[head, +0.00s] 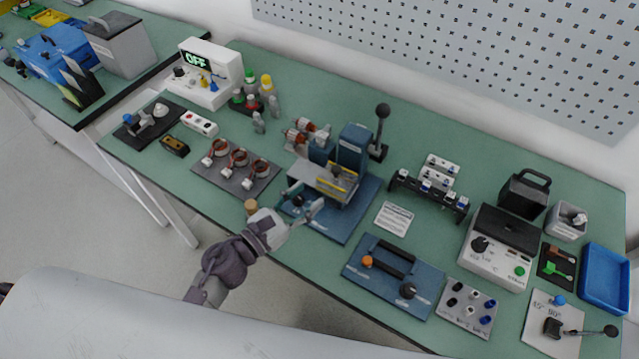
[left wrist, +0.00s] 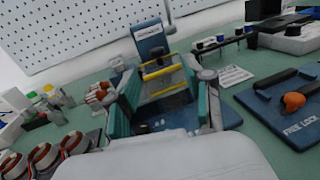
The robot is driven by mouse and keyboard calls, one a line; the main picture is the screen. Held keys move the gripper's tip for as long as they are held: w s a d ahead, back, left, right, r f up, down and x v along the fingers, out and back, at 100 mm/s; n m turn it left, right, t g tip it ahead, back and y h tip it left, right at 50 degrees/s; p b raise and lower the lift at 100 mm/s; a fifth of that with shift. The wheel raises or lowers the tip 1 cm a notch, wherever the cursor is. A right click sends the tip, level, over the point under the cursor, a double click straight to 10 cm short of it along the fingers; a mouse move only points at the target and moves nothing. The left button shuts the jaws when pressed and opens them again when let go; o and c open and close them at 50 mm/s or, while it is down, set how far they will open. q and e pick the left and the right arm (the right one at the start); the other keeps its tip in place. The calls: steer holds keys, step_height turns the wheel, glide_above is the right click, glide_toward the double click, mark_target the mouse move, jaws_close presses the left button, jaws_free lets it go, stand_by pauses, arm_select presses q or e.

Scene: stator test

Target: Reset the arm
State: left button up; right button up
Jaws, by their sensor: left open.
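My left gripper (head: 303,203) is open and empty at the front edge of the green bench. Its fingers are spread in front of the blue press-like fixture (head: 352,150), which has yellow bars across it. In the left wrist view the two teal-sided fingers of the left gripper (left wrist: 162,108) stand apart, with the fixture (left wrist: 152,42) and its yellow bars seen between and beyond them. I cannot tell whether the fingers touch its blue base plate. A lever with a black knob (head: 382,111) stands upright behind the fixture. My right gripper is not in view.
Copper-ringed stators (head: 238,158) lie on a dark plate to the left. A blue plate with an orange knob (head: 367,262) lies to the right, near a grey control box (head: 496,250). A white "OFF" display unit (head: 211,73) stands at the back left. Bare bench shows between stations.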

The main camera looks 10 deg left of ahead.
arm_select(q)
steer(key=shift+s+a, duration=0.3)
steer(key=shift+s, duration=0.15)
